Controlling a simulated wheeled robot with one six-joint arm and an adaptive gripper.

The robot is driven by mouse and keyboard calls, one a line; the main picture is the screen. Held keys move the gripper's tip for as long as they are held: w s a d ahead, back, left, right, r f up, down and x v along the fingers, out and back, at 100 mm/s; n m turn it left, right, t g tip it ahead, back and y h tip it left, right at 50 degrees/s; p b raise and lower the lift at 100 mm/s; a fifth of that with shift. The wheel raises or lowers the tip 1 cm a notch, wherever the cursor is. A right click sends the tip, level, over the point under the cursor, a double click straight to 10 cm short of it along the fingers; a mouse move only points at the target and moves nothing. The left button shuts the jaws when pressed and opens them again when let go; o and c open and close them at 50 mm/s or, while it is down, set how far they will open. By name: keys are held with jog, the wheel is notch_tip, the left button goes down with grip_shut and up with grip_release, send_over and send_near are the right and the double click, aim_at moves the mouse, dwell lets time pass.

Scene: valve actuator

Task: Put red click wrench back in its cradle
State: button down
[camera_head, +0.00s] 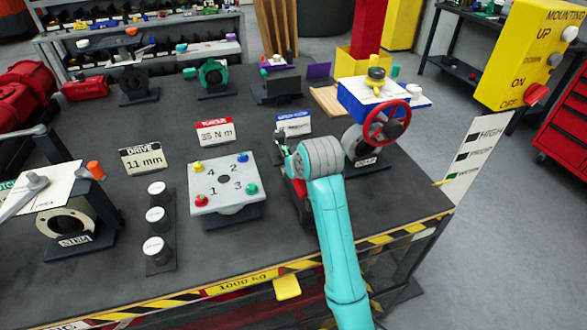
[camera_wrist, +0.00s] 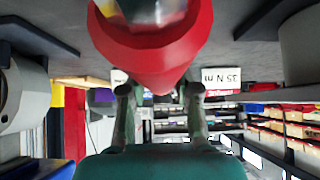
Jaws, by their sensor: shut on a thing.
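My gripper (camera_wrist: 160,100) shows in the wrist view with its two fingers on either side of a red, rounded body with a pale end, which I take to be the red click wrench (camera_wrist: 155,60). It is shut on it. In the head view my teal arm hides most of the gripper, and only a small red part of the wrench (camera_head: 299,188) shows left of the arm's end. The wrench is close to the bench top; I cannot tell whether it touches anything. I cannot make out the cradle for certain; a dark stand by the arm is mostly hidden.
A white numbered plate (camera_head: 224,185) with coloured knobs stands left of the arm. A valve with a red handwheel (camera_head: 387,121) stands close on the right. Sign cards (camera_head: 215,132) stand behind. The bench's striped front edge (camera_head: 270,277) lies below.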

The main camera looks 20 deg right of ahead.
jog(key=shift+f, duration=1.05)
dwell(0.4)
jog(key=c, duration=0.8)
grip_release()
jog(key=shift+o, duration=0.2)
jog(key=shift+f, duration=0.1)
jog(key=shift+s, duration=0.1)
jog(key=v, duration=1.2)
